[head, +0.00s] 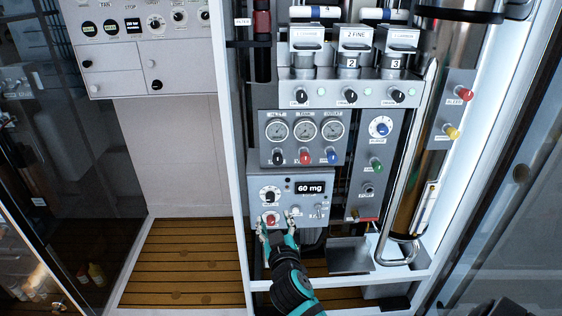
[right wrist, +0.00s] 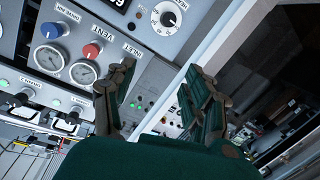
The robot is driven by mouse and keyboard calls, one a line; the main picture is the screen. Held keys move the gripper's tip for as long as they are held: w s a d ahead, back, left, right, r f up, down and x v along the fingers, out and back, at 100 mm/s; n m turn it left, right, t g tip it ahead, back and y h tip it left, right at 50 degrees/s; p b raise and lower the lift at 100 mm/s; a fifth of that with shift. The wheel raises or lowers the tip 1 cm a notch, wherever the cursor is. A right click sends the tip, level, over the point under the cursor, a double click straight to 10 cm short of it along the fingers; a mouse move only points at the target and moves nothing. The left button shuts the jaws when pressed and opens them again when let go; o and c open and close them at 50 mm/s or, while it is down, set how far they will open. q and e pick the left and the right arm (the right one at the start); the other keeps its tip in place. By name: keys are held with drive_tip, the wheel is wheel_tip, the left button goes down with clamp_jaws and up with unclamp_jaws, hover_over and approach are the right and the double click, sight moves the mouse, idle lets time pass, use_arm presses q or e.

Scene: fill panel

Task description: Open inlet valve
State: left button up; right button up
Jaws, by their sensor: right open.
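My right gripper (head: 277,226) is open and empty, low in front of the grey control unit in the head view. Its two fingers also show spread apart in the right wrist view (right wrist: 162,98). Under three gauges in the head view is a row of a black knob (head: 278,157), a red knob (head: 305,157) and a blue knob (head: 332,156). The right wrist view shows this panel turned over, with the red vent knob (right wrist: 92,50) and an "INLET" label (right wrist: 132,48) beside the left finger. The knob at that label is mostly hidden by the finger.
A red button (head: 270,219) is close to the fingertips. A metal pipe (head: 403,215) and a tray (head: 348,255) stand to the right.

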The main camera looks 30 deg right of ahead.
drive_tip(key=m+t+h, duration=0.1)
drive_tip(key=h, duration=0.1)
approach(278, 162)
drive_tip(key=p+x, duration=0.2)
drive_tip(key=x, duration=0.7)
drive_tip(key=shift+w+d, duration=0.2)
drive_tip(key=shift+w, duration=0.1)
drive_tip(key=shift+c, duration=0.3)
clamp_jaws()
